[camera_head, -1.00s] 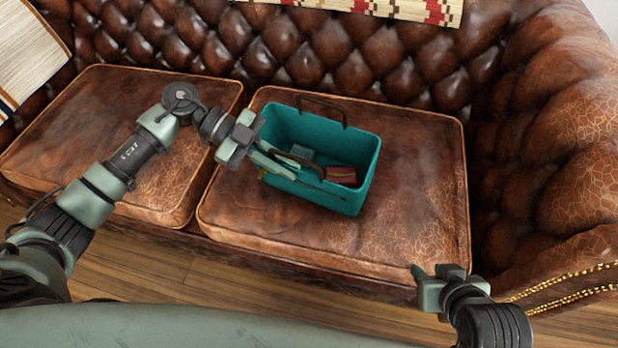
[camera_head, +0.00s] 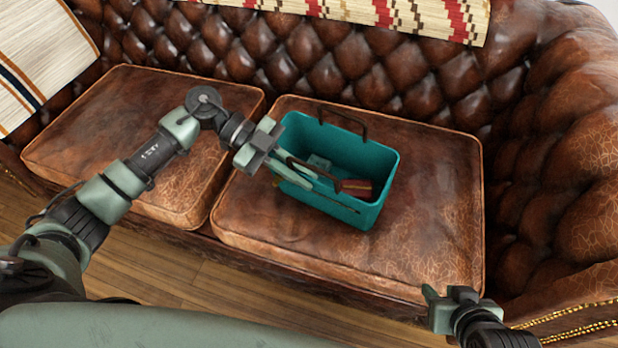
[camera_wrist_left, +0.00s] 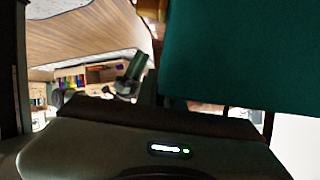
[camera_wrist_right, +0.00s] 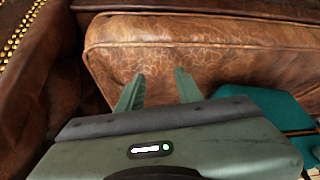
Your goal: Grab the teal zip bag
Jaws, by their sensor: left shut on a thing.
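The teal zip bag (camera_head: 375,185) stands upright and open-topped on the right seat cushion, with two dark brown handles. Its back handle stands up and its front handle is near my left gripper (camera_head: 305,178). That gripper reaches in from the left and is shut on the bag at its front left rim. I cannot tell whether it grips the handle or the wall. The left wrist view shows a large teal bag panel (camera_wrist_left: 235,55) close by. My right gripper (camera_head: 433,297) is open and empty in front of the cushion, with spread fingers in the right wrist view (camera_wrist_right: 158,85).
A red-brown item (camera_head: 357,188) and a pale teal item (camera_head: 320,163) lie inside the bag. The tufted leather sofa has a backrest (camera_head: 345,75) behind and an armrest (camera_head: 560,180) at right. The left cushion (camera_head: 120,130) is clear apart from my arm above it.

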